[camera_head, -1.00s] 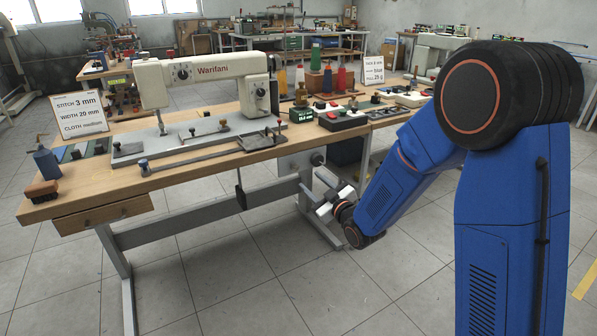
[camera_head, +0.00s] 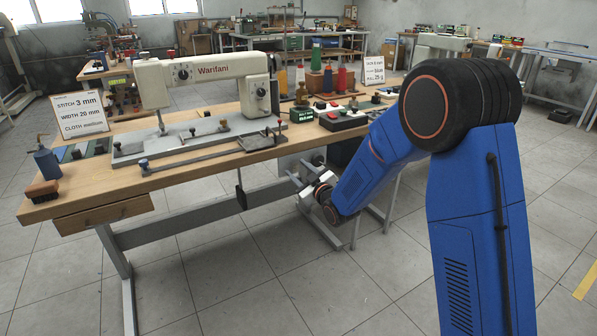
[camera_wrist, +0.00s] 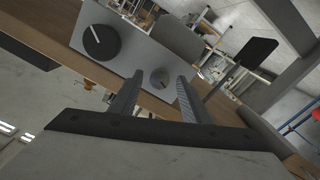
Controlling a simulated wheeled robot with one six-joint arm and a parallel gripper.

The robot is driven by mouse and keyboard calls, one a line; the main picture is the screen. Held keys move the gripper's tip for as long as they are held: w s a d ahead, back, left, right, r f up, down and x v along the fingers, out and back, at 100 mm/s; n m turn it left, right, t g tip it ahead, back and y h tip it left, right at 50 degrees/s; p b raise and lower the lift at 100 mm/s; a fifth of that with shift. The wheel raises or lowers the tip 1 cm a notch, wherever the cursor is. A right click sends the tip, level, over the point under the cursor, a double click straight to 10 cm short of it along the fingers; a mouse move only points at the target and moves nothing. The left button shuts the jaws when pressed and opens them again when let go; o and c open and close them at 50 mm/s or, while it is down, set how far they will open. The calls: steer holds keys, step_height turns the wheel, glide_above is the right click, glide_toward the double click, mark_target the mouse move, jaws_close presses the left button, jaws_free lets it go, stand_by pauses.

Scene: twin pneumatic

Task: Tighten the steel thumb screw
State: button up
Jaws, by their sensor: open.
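A small round steel-coloured knob (camera_wrist: 160,77), which looks like the thumb screw, is on the face of a grey box (camera_wrist: 120,52) in the wrist view. A larger black knob (camera_wrist: 101,41) with a pale line is on the same face. My gripper (camera_wrist: 159,80) is open and empty. Its two fingers point at the box, one on each side of the steel knob in the picture; I cannot tell how far short of it they are. In the head view my gripper (camera_head: 296,181) is low beside the table's underside, near the grey box (camera_head: 287,166).
The wooden sewing table (camera_head: 90,182) carries a cream sewing machine (camera_head: 205,68). A rod with a black pad (camera_wrist: 251,50) stands right of my fingers in the wrist view; this pad (camera_head: 241,197) hangs below the table. A grey crossbar (camera_head: 200,217) runs beneath. The floor in front is clear.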

steer(key=c, duration=1)
steer(key=shift+c, duration=0.2)
steer(key=shift+m, duration=0.3)
steer(key=m, duration=0.9)
steer(key=shift+d+m, duration=0.1)
steer(key=shift+m, duration=2)
